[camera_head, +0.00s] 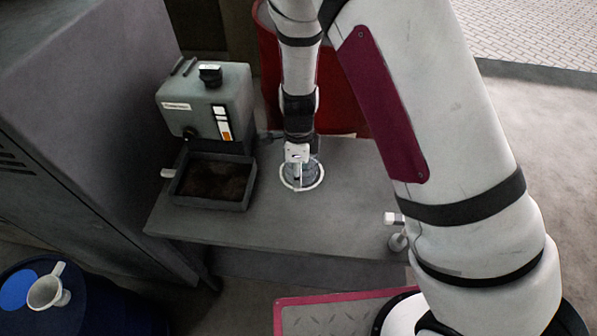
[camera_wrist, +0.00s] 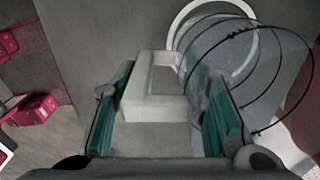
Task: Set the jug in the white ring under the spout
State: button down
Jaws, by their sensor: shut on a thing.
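The clear jug (camera_head: 303,169) is upright below my gripper (camera_head: 297,153) in the head view, over the white ring (camera_head: 301,188) on the grey table. My gripper is shut on the jug's white handle (camera_wrist: 154,88), which sits between the teal fingers in the wrist view. The jug's see-through body (camera_wrist: 255,65), with thin dark hoops, shows right of the handle. The white ring (camera_wrist: 178,22) shows behind it, partly overlapped. I cannot tell whether the jug's base touches the table. A spout cannot be made out clearly behind my arm.
A grey-green machine (camera_head: 205,105) with a dark open tray (camera_head: 210,203) stands left of the ring. A red drum (camera_head: 270,65) is behind. A small white-capped item (camera_head: 396,219) is at the table's right. The grey table (camera_head: 250,225) is clear in front.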

jog(key=shift+f, duration=0.35)
jog(key=shift+f, duration=0.15)
jog(key=c, duration=1)
grip_release()
jog(key=shift+o, duration=0.2)
notch_tip(320, 180, up, 12)
jog(key=shift+r+p, duration=0.2)
jog(key=shift+p, duration=0.1)
